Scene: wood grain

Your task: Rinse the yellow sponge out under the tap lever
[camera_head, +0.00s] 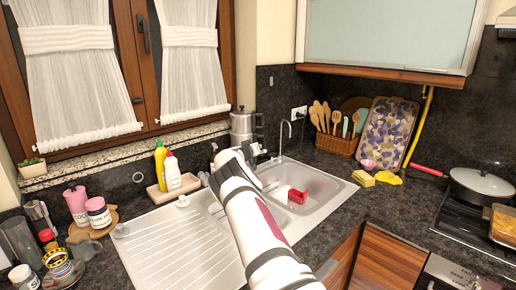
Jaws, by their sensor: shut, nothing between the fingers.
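The yellow sponge (363,178) lies on the dark counter just right of the sink (325,187), outside the basin. The tap (288,124) is a thin, curved metal spout at the back of the sink. Its lever is too small to make out clearly. My arm reaches up from the bottom middle, across the sink. My gripper (262,153) is at its far end, left of and close to the tap. It appears shut and holds nothing. I cannot tell whether it touches the tap. My arm hides part of the basin and drainboard.
A red item (297,196) lies in the basin. A yellow cloth-like item (388,178) sits beside the sponge. Bottles (172,171) stand on a tray behind the drainboard (165,245), which is clear.

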